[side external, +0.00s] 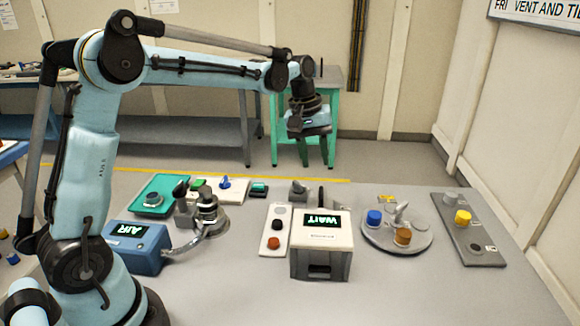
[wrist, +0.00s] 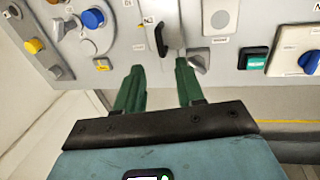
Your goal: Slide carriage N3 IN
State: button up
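My gripper (wrist: 159,67) is open and empty, with its two green fingers apart in the wrist view. In the side view my gripper (side external: 316,158) hangs above the far edge of the table, fingers down. In the wrist view a black upright handle (wrist: 161,40) stands just beyond the gap between the fingertips, apart from them. A small tag (wrist: 148,21) beside it starts with N; its digit is too small to read surely. The black handle (side external: 321,196) shows behind the WAIT box in the side view. I cannot tell which part is carriage N3.
A grey knob (wrist: 198,61) lies close by the right finger. The WAIT box (side external: 320,240) stands in front of the handle. A round plate (side external: 380,236) with coloured knobs is to its right; a blue AIR box (side external: 135,248) is at left. Bare table lies at front right.

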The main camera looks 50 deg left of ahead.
aim_at(321, 190)
jog(key=f, duration=0.5)
jog(key=w+d+f, duration=0.1)
jog(key=f, duration=0.1)
jog(key=shift+f, duration=0.35)
grip_shut()
